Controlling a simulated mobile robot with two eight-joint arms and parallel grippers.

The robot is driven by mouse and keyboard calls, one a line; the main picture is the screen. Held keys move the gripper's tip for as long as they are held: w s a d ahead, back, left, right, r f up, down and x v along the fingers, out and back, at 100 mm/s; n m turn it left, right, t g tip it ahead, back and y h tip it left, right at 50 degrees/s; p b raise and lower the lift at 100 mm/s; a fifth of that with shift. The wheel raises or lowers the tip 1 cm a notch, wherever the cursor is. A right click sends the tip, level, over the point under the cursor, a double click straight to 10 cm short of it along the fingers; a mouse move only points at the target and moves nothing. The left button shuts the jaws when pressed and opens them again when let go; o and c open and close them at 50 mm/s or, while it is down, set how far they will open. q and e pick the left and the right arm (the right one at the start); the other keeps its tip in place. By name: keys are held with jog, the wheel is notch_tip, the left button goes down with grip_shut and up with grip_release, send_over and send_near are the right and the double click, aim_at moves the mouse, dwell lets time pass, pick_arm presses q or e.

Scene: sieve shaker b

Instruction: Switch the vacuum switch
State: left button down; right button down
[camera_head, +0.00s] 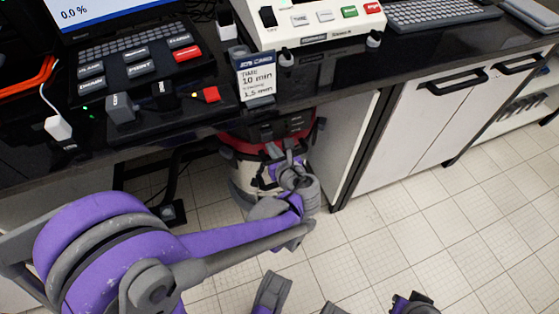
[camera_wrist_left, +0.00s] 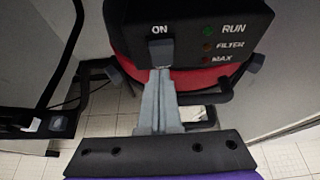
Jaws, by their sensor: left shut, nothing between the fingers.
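The vacuum (camera_head: 240,180) stands on the floor under the bench, with a pale body, a red band and a dark top. In the left wrist view its black control panel (camera_wrist_left: 190,25) shows a grey switch (camera_wrist_left: 161,52) below the word ON. The RUN lamp (camera_wrist_left: 208,30) looks green; the FILTER and MAX lamps look dull red-brown. My left gripper (camera_head: 280,155) is at the front of the vacuum. In the wrist view its fingertips (camera_wrist_left: 160,72) are shut and empty, right at the lower end of the switch; I cannot tell whether they touch it.
The dark bench edge (camera_head: 300,97) overhangs the vacuum. A white cabinet (camera_head: 352,150) stands close on its right. A dark frame and cable (camera_head: 172,212) are on its left. A sign (camera_head: 252,78) hangs at the bench front. The tiled floor (camera_head: 400,225) to the right is clear.

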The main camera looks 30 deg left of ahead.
aim_at(265, 132)
pick_arm(q)
jog(key=shift+w+a+r, duration=0.4)
jog(key=shift+w+a, duration=0.25)
jog(key=shift+a, duration=0.15)
jog(key=shift+w+a+r+h+p, duration=0.15)
jog(key=shift+a+r+h+p, duration=0.2)
jog(key=shift+p, duration=0.3)
jog(key=shift+f+g, duration=0.15)
jog(key=shift+g, duration=0.15)
jog(key=shift+d, duration=0.1)
jog(key=shift+r+p, duration=0.5)
jog(key=shift+r, duration=0.35)
